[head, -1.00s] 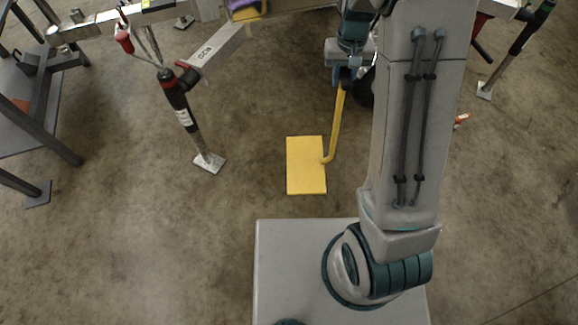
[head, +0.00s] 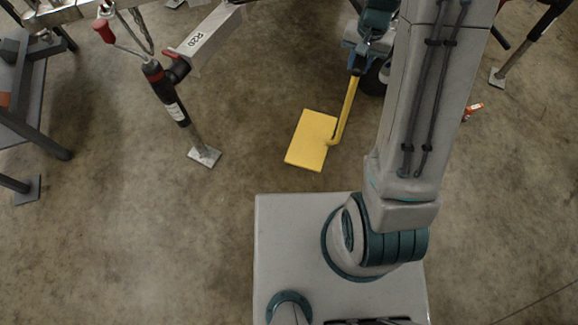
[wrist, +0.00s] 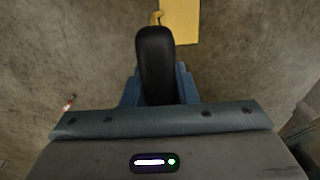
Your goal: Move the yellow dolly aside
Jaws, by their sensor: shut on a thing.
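The yellow dolly (head: 311,140) is a flat yellow plate low on the concrete floor, turned at a slant in the head view. Its yellow handle (head: 345,108) rises from the plate's right side to my gripper (head: 358,66). My gripper is shut on the handle's upper end, partly hidden by my arm. In the wrist view a black grip (wrist: 155,62) stands between the blue fingers, and part of the dolly's plate (wrist: 180,20) shows beyond it at the top.
A trailer jack leg (head: 190,125) with a square foot stands left of the dolly. A dark metal stand (head: 30,110) is at the far left. Another jack leg (head: 515,60) and a small orange item (head: 472,111) are at right. Floor between dolly and left jack is clear.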

